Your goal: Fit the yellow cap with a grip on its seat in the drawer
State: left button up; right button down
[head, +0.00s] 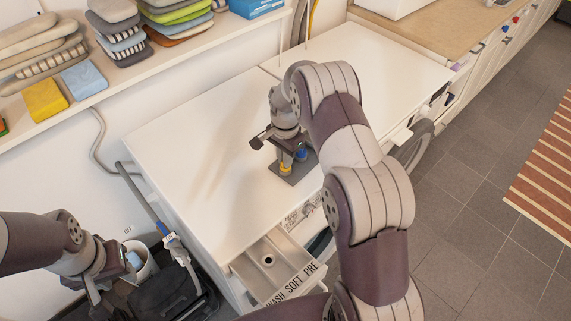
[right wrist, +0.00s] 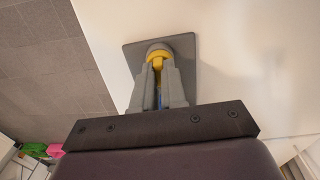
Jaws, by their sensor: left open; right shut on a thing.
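The yellow cap (head: 285,167) is at a dark grey mat (head: 294,177) on the white machine top. My right gripper (head: 283,156) points down over the mat, shut on the cap's grip. In the right wrist view the cap (right wrist: 158,55) shows between the fingertips (right wrist: 159,68), against the mat (right wrist: 187,58); I cannot tell if it touches. The drawer (head: 248,270) is pulled out at the machine's front, marked WASH, SOFT, PRE. A dark round hole (head: 267,261) shows in it. My left gripper (head: 104,282) is open at lower left, away from the cap.
A blue part (head: 301,154) shows beside the right fingers; I cannot tell what it is. A bucket (head: 143,262) and a vacuum cleaner (head: 165,290) stand on the floor at lower left. A shelf of folded cloths (head: 60,60) runs behind. The machine top left of the mat is clear.

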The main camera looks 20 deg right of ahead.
jog(key=shift+r+p, duration=0.6)
jog(key=shift+r, duration=0.1)
dwell(0.3)
jog(key=shift+r+p, duration=0.9)
jog(key=shift+r, duration=0.2)
